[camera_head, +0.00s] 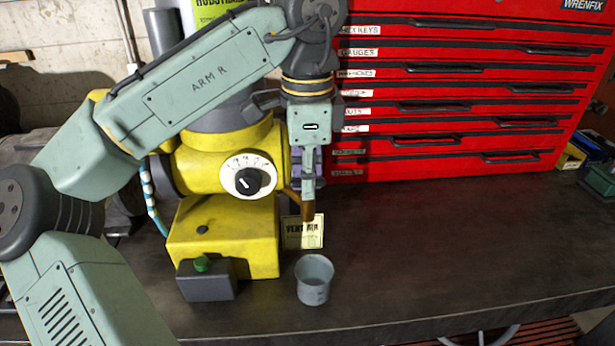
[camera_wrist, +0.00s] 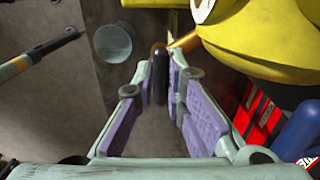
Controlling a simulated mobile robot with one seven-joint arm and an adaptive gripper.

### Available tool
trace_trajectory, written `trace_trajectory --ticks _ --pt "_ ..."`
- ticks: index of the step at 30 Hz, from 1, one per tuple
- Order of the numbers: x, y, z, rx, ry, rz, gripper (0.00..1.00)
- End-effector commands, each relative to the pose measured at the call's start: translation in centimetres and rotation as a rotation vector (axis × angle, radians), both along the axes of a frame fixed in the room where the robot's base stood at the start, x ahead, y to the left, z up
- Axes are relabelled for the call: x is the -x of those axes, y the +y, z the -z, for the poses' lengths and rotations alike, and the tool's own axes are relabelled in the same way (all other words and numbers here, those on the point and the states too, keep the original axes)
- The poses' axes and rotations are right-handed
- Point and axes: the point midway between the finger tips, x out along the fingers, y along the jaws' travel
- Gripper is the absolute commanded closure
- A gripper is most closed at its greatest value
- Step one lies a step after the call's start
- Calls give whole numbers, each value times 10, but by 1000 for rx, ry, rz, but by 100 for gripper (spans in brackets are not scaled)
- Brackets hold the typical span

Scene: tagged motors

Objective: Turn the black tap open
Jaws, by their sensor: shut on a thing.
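The black tap (camera_wrist: 159,75) shows in the wrist view as a dark rounded lever between the tips of my gripper (camera_wrist: 158,76). The purple-padded fingers are closed around it. A brass spout (camera_wrist: 184,42) runs beside it towards the yellow motor (camera_wrist: 265,35). In the head view my gripper (camera_head: 309,180) points down at the right side of the yellow motor (camera_head: 225,235) and hides the black lever. The brass spout (camera_head: 307,212) shows just below the fingers. A grey cup (camera_head: 314,280) stands on the bench below and in front of the spout.
A tag reading "VENT AIR" (camera_head: 304,232) is behind the spout. The motor carries a white numbered dial (camera_head: 252,176) and a green button (camera_head: 201,263) on a dark box. A red tool chest (camera_head: 450,90) stands behind. The dark bench (camera_head: 450,250) is clear to the right.

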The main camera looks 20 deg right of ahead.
Motion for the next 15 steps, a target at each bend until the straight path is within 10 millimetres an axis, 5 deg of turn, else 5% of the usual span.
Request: trace_trajectory --ticks 15 --pt "-1 0 -1 2 -3 -121 100"
